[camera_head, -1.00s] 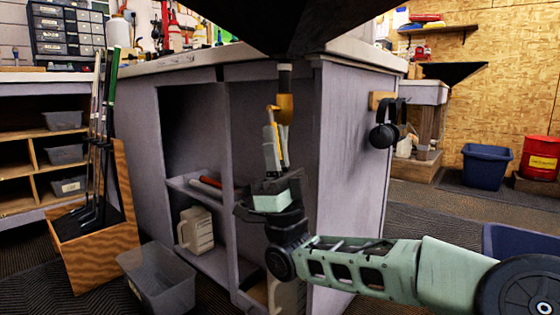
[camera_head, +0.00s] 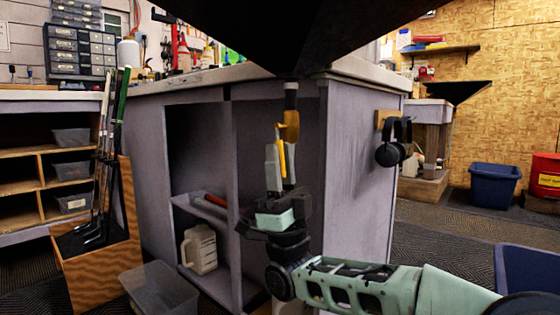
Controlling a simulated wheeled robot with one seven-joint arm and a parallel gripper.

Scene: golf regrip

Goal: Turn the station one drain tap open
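A black funnel-shaped drain tray (camera_head: 270,35) hangs over the bench corner at the top centre. A short pipe drops from its low point to a brass-coloured tap (camera_head: 291,127). A thin yellow lever (camera_head: 282,158) points down below the tap body. My gripper (camera_head: 281,152) points up from below, its grey fingers just under the tap and close about the lever. One finger stands left of the lever and the other right or behind it. Whether the fingers press on the lever is too small to tell.
A grey bench cabinet (camera_head: 365,195) with open shelves stands close behind the gripper; a white jug (camera_head: 198,249) sits inside. Black earmuffs (camera_head: 390,150) hang on its side. A wooden club rack (camera_head: 105,240) and a clear bin (camera_head: 160,290) are at left. Blue bins (camera_head: 494,188) are at right.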

